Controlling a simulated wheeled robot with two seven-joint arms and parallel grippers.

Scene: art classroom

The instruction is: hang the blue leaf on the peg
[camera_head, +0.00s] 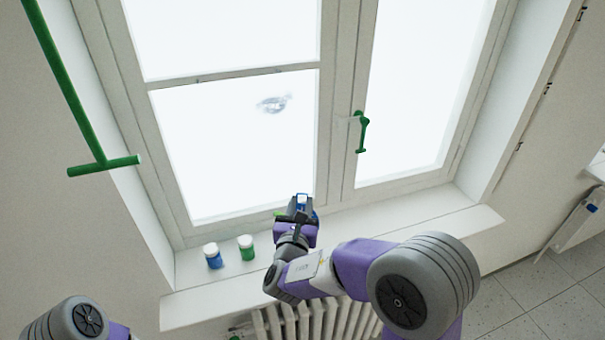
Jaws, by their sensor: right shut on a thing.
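My right gripper (302,213) is over the window sill near the middle and points toward the window. It is shut on a small blue thing (315,213) that is mostly hidden by the jaws. I cannot make out a leaf shape, and a white patch shows at the fingertips. A green bar with a crosspiece (104,166) is at the upper left, in front of the wall and window frame. It may be the peg, but I cannot tell. My left gripper is out of view; only part of my left arm shows at the bottom left.
A blue jar (213,257) and a green jar (246,249), both with white lids, stand on the white sill (195,300) left of my right gripper. A green window handle (362,133) sticks out above. A radiator (318,320) is below. The sill's right part is clear.

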